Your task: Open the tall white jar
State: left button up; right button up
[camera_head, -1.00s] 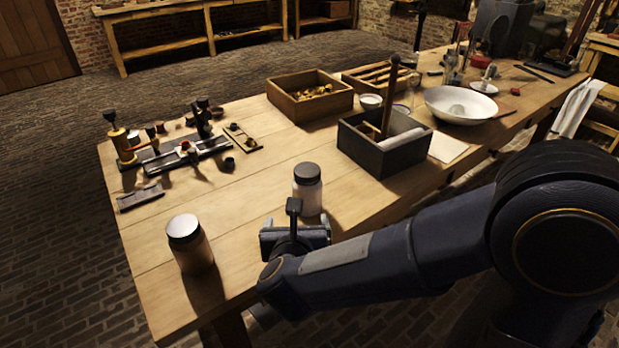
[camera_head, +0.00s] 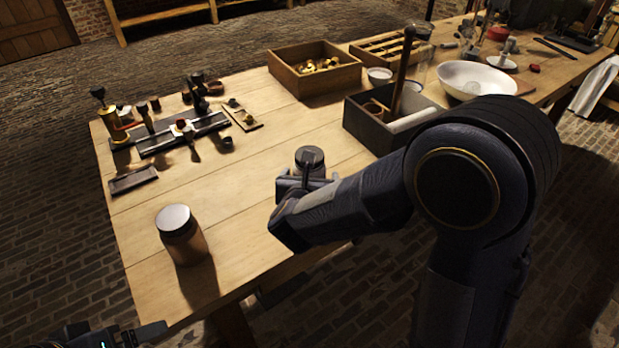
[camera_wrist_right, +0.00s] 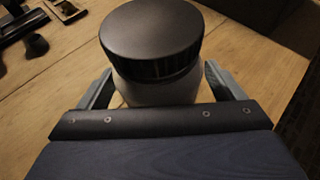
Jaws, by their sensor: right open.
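The white jar with a dark ribbed lid (camera_head: 310,156) stands on the table in the head view, its body mostly hidden behind my right gripper (camera_head: 304,182). In the right wrist view the dark lid (camera_wrist_right: 150,35) is large, with the pale jar body (camera_wrist_right: 155,92) below it. My right gripper is open, with one finger on each side of the jar body, below the lid. The lid is on the jar. My left gripper (camera_head: 135,335) shows only partly at the bottom left edge, away from both jars; its opening is unclear.
A brown jar with a grey lid (camera_head: 180,238) stands near the table's front left. A dark box (camera_head: 372,128) with a wooden-handled tool is behind my right arm. A wooden box (camera_head: 285,75) and a metal fixture (camera_head: 185,134) lie farther back. The table's middle is clear.

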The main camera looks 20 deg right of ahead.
jog(key=c, duration=1.3)
jog(key=shift+r, duration=0.2)
jog(key=shift+r, duration=0.3)
notch_tip(320, 180, up, 2)
jog(key=shift+r+p, duration=0.15)
jog(key=shift+p, duration=0.4)
jog(key=shift+w+d+r+p+v, duration=0.1)
jog(key=shift+d+r+p+v, duration=0.35)
jog(key=shift+v, duration=2.35)
jog(key=shift+w+d+r+p+v, duration=0.25)
jog(key=shift+r+v, duration=0.4)
jog(key=shift+v, duration=2.1)
jog(key=shift+d+r+p+v, duration=0.2)
jog(key=shift+r+p+v, duration=0.3)
jog(key=shift+v, duration=2.3)
